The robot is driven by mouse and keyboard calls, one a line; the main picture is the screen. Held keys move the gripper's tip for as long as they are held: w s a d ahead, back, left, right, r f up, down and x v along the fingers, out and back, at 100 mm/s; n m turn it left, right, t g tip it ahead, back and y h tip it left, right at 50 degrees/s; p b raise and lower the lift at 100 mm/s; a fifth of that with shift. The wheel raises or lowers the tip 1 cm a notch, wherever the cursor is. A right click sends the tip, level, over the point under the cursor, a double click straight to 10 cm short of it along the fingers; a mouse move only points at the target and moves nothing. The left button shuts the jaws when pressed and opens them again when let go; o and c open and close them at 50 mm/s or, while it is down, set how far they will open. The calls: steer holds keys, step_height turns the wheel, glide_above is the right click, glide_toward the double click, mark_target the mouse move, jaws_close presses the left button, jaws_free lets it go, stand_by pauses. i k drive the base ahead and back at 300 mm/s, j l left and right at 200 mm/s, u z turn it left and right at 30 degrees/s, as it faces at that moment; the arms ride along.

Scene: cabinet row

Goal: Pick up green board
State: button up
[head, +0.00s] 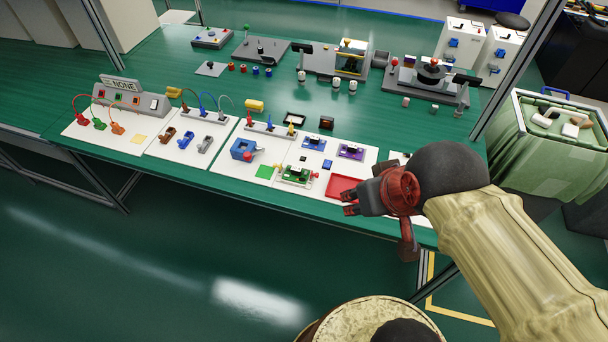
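The green board (296,176) is a small circuit board with several light and dark parts on it. It lies flat on a white panel near the front edge of the green table (330,112). My gripper (349,203) is to the right of the board, above the red tray (346,187) and apart from the board. Its two dark fingertips look spread, with nothing seen between them. My gripper and arm hide part of the panel at the right.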

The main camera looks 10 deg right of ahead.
mark_target(294, 174)
steer(key=j+z, duration=0.1)
steer(key=z, duration=0.35)
steer(key=j+z, duration=0.2)
steer(key=z, duration=0.25)
steer(key=i+j+z, duration=0.1)
steer(key=z, duration=0.3)
steer(key=j+z, duration=0.15)
steer(key=j, duration=0.3)
steer(key=k+j+z, duration=0.15)
steer(key=j, duration=0.25)
steer(key=j+z, duration=0.15)
steer(key=j, duration=0.3)
steer(key=k+j+z, duration=0.15)
steer(key=j, duration=0.25)
steer(key=k+j+z, duration=0.15)
steer(key=j, duration=0.2)
steer(key=k+j+z, duration=0.15)
steer(key=j, duration=0.25)
steer(key=k+j, duration=0.25)
steer(key=j, duration=0.25)
